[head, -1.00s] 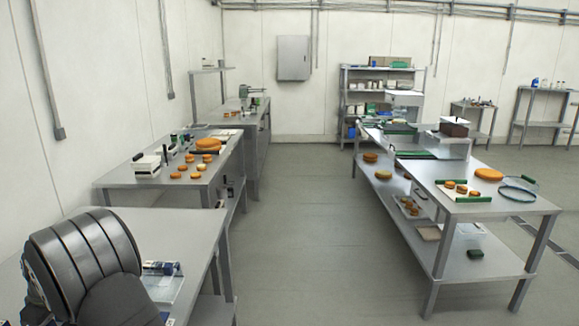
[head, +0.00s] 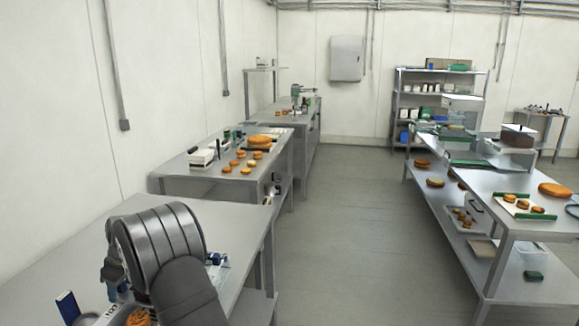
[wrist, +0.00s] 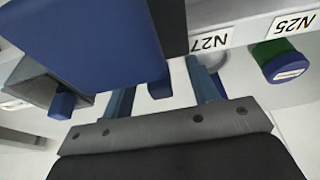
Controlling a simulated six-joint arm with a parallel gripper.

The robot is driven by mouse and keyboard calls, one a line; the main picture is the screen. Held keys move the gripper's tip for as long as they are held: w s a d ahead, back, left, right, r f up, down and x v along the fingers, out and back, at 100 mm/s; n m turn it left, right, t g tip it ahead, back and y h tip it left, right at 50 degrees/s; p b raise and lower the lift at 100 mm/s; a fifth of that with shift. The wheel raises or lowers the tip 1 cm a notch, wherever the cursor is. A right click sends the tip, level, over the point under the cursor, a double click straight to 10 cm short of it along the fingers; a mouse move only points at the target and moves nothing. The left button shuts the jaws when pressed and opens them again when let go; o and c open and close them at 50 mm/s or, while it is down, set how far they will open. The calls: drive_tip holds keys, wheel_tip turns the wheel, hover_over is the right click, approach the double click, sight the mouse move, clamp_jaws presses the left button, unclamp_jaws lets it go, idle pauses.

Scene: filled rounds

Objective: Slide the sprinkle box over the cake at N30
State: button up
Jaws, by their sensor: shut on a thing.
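In the wrist view my gripper (wrist: 162,92) has its two blue-grey fingers on either side of a small blue knob under a large dark blue block (wrist: 85,40). I take this block for the sprinkle box; its contents do not show. Labels N27 (wrist: 209,43) and N25 (wrist: 292,24) appear upside down on a white edge beside it. No N30 label is readable.
A green-rimmed round part (wrist: 283,62) and a grey box with a blue knob (wrist: 62,105) are close to the gripper. Another bench (head: 190,183) holds several cakes. A shelved table (head: 492,182) stands across the aisle.

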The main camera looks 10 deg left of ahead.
drive_tip(key=shift+w, duration=1.6)
drive_tip(key=o, duration=0.9)
wheel_tip(320, 180, up, 7)
drive_tip(key=shift+r, duration=0.1)
